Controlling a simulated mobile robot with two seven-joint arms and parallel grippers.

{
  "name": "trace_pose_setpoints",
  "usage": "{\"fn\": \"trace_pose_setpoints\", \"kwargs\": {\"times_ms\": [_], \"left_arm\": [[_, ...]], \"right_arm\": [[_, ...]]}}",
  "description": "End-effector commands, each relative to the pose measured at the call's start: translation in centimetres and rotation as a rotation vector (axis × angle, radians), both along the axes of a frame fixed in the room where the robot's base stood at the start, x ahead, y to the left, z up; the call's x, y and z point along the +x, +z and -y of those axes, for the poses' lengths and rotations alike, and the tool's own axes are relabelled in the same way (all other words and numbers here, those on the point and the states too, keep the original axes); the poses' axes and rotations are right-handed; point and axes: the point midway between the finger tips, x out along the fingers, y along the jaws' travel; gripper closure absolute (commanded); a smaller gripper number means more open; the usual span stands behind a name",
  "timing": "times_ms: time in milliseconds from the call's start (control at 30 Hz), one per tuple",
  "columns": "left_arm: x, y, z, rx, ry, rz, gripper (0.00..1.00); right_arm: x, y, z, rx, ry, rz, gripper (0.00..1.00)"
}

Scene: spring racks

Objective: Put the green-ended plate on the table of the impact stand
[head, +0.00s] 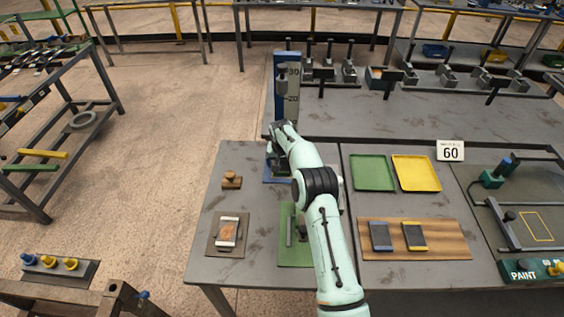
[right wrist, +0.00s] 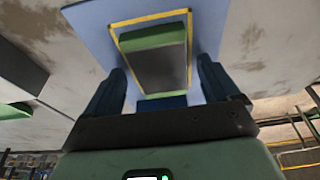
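The green-ended plate (right wrist: 157,66) is grey with green ends and lies on the pale blue table (right wrist: 95,35) of the impact stand, inside a yellow outline, in the right wrist view. My right gripper (right wrist: 161,65) has its two dark blue fingers apart, one on each side of the plate, with gaps showing between fingers and plate. In the head view, the impact stand's blue column (head: 281,100) with a number scale stands behind my right arm, which hides most of the stand's table (head: 270,178) and the plate. My left gripper is not in view.
A wooden board (head: 455,240) holds a blue-ended and a yellow-ended plate. Green (head: 372,172) and yellow (head: 416,173) trays lie behind it. A green mat (head: 292,252) with an upright fixture lies beside my forearm. A stamp (head: 231,180) stands to the left.

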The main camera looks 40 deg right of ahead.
Motion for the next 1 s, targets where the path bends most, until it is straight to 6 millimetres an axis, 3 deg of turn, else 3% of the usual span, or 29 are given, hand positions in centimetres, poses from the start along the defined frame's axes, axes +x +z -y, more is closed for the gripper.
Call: {"fn": "trace_pose_setpoints", "kwargs": {"times_ms": [167,600,800,1000], "left_arm": [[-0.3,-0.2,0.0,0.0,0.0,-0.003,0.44],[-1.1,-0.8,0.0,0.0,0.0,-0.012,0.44],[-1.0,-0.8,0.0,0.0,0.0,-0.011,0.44],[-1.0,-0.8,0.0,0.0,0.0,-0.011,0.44]], "right_arm": [[-0.3,1.4,-0.2,-0.001,0.0,0.001,0.11],[-2.0,9.9,-1.7,-0.001,0.0,0.002,0.11],[-2.4,11.6,-2.1,0.0,0.0,0.0,0.11],[-2.5,11.8,-2.1,0.001,0.0,-0.001,0.11]]}}
